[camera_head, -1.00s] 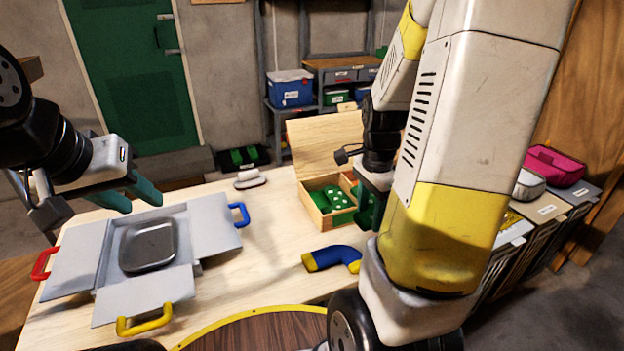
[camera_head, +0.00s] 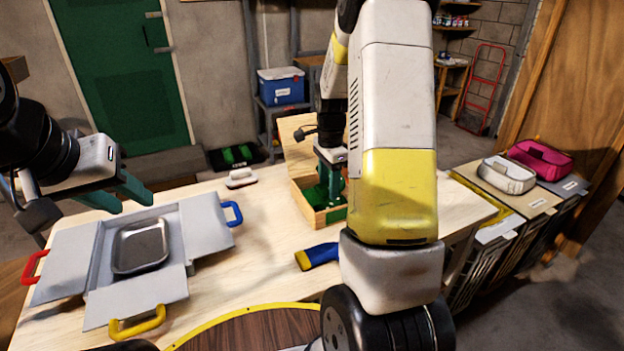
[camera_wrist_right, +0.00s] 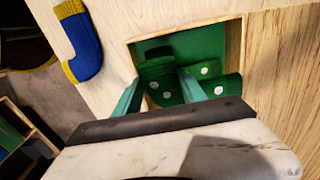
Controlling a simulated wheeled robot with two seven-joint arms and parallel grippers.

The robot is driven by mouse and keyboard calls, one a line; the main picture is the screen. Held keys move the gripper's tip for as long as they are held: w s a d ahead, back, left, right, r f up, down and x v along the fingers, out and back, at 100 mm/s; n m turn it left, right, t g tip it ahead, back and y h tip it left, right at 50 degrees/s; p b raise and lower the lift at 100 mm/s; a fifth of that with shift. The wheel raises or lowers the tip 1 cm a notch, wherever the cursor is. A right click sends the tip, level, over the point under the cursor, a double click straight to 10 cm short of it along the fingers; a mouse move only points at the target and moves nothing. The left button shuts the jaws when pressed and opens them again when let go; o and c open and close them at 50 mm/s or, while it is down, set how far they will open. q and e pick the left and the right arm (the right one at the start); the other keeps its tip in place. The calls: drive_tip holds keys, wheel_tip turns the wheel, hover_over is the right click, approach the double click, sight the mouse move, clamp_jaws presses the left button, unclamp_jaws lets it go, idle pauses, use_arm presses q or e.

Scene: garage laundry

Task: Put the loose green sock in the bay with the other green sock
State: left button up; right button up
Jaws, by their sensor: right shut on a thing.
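A wooden box (camera_head: 307,215) with a raised lid stands on the table. My right gripper (camera_head: 332,182) points down into it. In the right wrist view its fingers (camera_wrist_right: 158,82) are shut on a green sock with white dots (camera_wrist_right: 154,70), inside the box opening (camera_wrist_right: 243,50). Another green dotted sock (camera_wrist_right: 222,86) lies beside the held one in the same bay. In the head view the arm and box wall hide most of both socks. My left gripper (camera_head: 122,196) is open and empty above the grey folding case.
A blue and yellow sock (camera_head: 318,256) lies in front of the box, also in the wrist view (camera_wrist_right: 82,45). A grey folding case (camera_head: 65,267) with a metal tray (camera_head: 140,247) is at left. A white brush (camera_head: 240,178) lies behind. Bins with pouches (camera_head: 508,175) stand right.

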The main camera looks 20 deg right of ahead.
drive_tip(key=shift+f, duration=0.95)
drive_tip(key=shift+f, duration=0.6)
drive_tip(key=o, duration=1.3)
drive_tip(key=shift+o, duration=0.2)
